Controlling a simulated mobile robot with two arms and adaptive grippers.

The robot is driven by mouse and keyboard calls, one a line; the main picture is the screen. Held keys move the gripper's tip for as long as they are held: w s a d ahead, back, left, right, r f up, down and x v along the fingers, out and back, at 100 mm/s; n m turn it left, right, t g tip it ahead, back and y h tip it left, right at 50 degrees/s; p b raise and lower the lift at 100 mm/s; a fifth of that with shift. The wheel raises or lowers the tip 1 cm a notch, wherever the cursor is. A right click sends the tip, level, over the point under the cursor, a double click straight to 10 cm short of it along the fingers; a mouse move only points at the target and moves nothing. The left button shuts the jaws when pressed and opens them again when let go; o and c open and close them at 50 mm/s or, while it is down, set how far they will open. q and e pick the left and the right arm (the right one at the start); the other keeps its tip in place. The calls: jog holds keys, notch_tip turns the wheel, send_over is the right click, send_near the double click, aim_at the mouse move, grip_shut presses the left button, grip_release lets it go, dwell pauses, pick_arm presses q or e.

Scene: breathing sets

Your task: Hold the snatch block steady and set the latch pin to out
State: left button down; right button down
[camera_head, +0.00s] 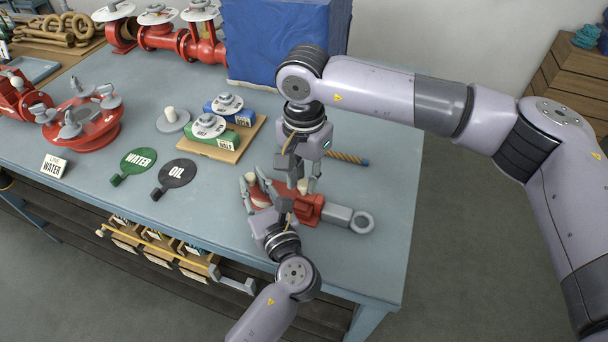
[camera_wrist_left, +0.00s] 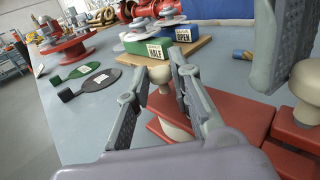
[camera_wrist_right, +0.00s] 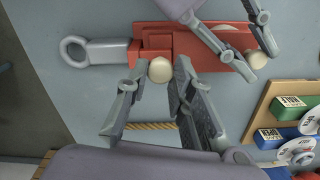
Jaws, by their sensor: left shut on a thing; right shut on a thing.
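The snatch block (camera_head: 307,208) is a red body lying flat near the table's right end, with a grey eye (camera_head: 362,222) pointing right. My left gripper (camera_wrist_left: 166,92) is shut on a cream knobbed post (camera_wrist_left: 159,75) toward the block's left end. My right gripper (camera_wrist_right: 156,82) comes from above and is shut on a second cream knob (camera_wrist_right: 161,69), on the block near the eye end; I take this for the latch pin. In the head view, my right gripper (camera_head: 292,188) hides part of the block. How far the pin stands out is hard to tell.
A wooden board (camera_head: 210,150) with green and blue valve blocks stands behind. WATER (camera_head: 138,160) and OIL (camera_head: 176,174) paddles lie to the left. A rope piece (camera_head: 348,158) lies behind the block. The table's front and right edges are close.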

aim_at(304, 183)
jog(key=shift+r, duration=0.1)
jog(key=shift+r, duration=0.9)
jog(key=c, duration=1.4)
grip_release()
notch_tip(304, 183, up, 12)
